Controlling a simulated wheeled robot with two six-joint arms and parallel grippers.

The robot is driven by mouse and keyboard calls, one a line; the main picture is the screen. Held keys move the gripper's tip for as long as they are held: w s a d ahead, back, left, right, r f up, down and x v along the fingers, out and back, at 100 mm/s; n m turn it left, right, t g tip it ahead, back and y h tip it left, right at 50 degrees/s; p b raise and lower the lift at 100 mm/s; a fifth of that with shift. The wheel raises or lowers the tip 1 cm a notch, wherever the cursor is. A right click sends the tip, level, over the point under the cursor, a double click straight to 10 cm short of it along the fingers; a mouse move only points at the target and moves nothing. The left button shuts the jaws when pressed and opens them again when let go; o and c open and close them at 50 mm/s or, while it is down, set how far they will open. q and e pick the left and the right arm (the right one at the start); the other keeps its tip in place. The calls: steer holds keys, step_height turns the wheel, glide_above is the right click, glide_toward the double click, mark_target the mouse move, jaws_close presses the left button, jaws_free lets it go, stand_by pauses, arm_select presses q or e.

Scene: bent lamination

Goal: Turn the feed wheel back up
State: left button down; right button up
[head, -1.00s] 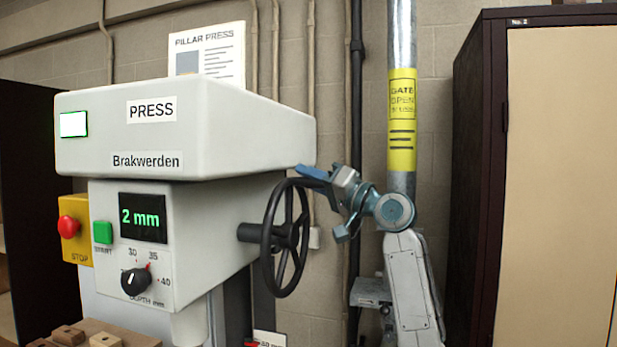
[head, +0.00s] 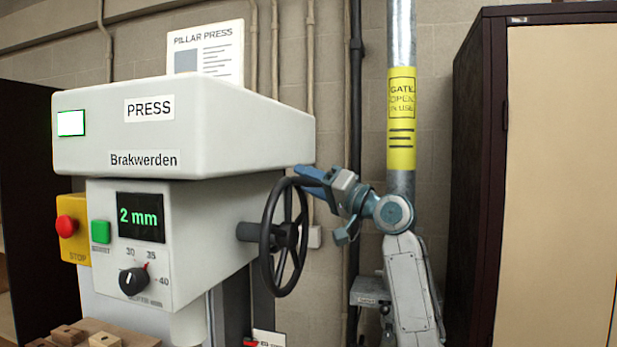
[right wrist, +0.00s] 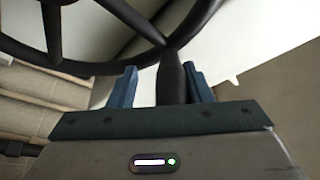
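The black feed wheel (head: 268,240) stands on the right side of the grey press (head: 185,130). The press display (head: 140,216) reads 2 mm. My right gripper (head: 312,175) is at the top of the wheel rim, its blue fingers reaching left. In the right wrist view the fingers (right wrist: 162,74) stand either side of the wheel's dark handle (right wrist: 172,84). A gap shows on the handle's left; the right finger is very close to it, and I cannot tell if they touch. The wheel rim (right wrist: 95,68) and spokes show beyond. My left gripper is not in view.
Wooden blocks (head: 105,340) lie below. A vertical pipe (head: 401,40) stands behind my right arm; a tall cabinet (head: 560,180) is at the right.

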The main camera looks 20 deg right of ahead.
steer(key=shift+w+d+f, duration=0.2)
steer(key=shift+w+d, duration=0.05)
steer(key=shift+w, duration=0.1)
steer(key=shift+s+r, duration=0.25)
steer(key=shift+s+d+f, duration=0.1)
steer(key=shift+f, duration=0.05)
steer(key=b+v, duration=0.5)
steer(key=v, duration=0.5)
steer(key=shift+d, duration=0.1)
